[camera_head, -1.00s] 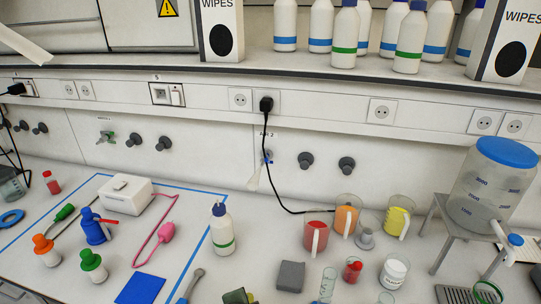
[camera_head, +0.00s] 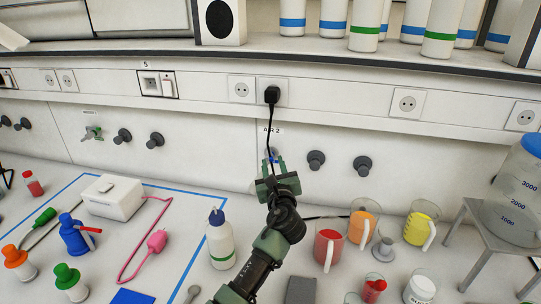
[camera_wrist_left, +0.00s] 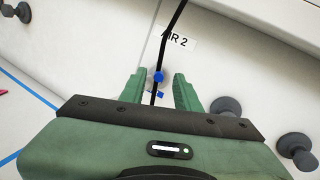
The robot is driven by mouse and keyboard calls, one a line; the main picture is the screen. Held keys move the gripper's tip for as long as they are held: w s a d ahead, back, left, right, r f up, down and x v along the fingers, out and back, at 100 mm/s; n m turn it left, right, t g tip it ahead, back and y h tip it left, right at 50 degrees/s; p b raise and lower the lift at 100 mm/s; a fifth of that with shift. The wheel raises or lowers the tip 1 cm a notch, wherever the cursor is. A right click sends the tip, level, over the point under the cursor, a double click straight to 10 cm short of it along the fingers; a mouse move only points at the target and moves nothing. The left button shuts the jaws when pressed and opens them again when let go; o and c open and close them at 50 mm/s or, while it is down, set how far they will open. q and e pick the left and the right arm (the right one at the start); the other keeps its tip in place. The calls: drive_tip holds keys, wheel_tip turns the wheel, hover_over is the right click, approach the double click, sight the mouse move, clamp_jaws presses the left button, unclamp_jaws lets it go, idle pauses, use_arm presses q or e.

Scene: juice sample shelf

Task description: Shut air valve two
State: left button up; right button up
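The air valve two, a small tap with a blue knob (camera_head: 271,154), is on the back wall under the "AIR 2" label (camera_head: 271,131). In the left wrist view its blue knob (camera_wrist_left: 158,77) shows between the fingers, with a small blue part just below it. My left gripper (camera_head: 275,163) reaches up to the valve; in the left wrist view the gripper (camera_wrist_left: 158,88) is open, with a gap on each side of the knob. I cannot tell how deep the knob sits between the fingers. The gripper hides the lower part of the valve. My right gripper is not in view.
A black cable (camera_head: 272,120) hangs from a plug and passes close to the valve. Dark knobs (camera_head: 316,160) are on the wall at right. A white bottle (camera_head: 220,240) and a red jug (camera_head: 328,248) stand on the bench below, either side of my arm.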

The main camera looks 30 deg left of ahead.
sight(270, 154)
use_arm(q)
drive_tip(key=x, duration=0.4)
drive_tip(key=shift+w+a, duration=0.1)
drive_tip(key=shift+a, duration=0.05)
drive_tip(key=shift+w+a+f, duration=0.15)
drive_tip(key=shift+w+a, duration=0.05)
drive_tip(key=shift+w, duration=0.05)
drive_tip(key=shift+w+a, duration=0.1)
drive_tip(key=shift+w, duration=0.05)
clamp_jaws()
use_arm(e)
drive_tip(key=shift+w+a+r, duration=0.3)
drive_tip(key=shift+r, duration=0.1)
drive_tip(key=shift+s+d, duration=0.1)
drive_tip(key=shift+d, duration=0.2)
